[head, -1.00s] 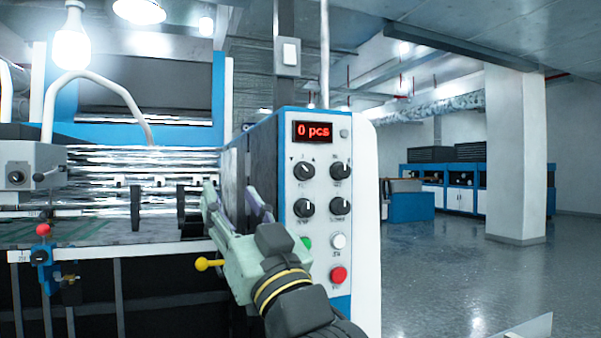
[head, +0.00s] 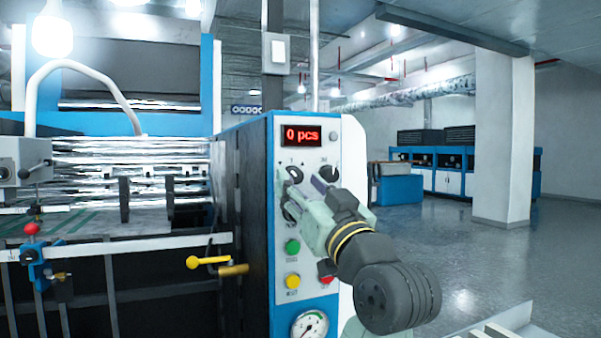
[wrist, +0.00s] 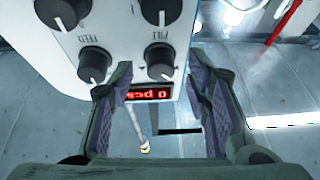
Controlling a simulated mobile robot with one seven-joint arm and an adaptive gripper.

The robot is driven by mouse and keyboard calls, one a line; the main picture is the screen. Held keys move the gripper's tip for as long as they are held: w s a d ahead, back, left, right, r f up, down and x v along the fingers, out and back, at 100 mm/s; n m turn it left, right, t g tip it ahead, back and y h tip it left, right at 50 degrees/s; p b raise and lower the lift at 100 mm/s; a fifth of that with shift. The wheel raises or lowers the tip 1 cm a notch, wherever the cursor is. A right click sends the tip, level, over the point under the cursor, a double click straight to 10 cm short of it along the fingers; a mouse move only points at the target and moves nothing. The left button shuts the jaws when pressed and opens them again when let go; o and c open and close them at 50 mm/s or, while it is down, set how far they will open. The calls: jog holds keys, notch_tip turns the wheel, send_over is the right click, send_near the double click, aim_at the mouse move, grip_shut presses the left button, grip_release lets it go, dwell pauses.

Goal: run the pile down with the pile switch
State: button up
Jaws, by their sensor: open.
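The pile switch is a round black knob with a white mark, above the "PILE" label in the panel's top row. In the wrist view, which is turned upside down, the pile switch (wrist: 158,63) lies between my fingers, with a gap on each side. In the head view my gripper (head: 306,181) is open in front of the panel's upper knobs and partly hides the pile switch (head: 296,173). My gripper (wrist: 160,86) holds nothing. I cannot tell how far the fingertips are from the panel face.
The control panel (head: 258,200) has a red display (head: 301,135) reading "0 pcs". The feed knob (wrist: 95,64) sits beside the pile switch. Green (head: 292,246) and yellow (head: 292,281) buttons and a gauge (head: 310,326) are below. A yellow-knobbed lever (head: 194,262) juts out left of the panel.

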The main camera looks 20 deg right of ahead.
jog(key=shift+w+r, duration=0.2)
jog(key=shift+w, duration=0.25)
grip_shut()
dwell(0.3)
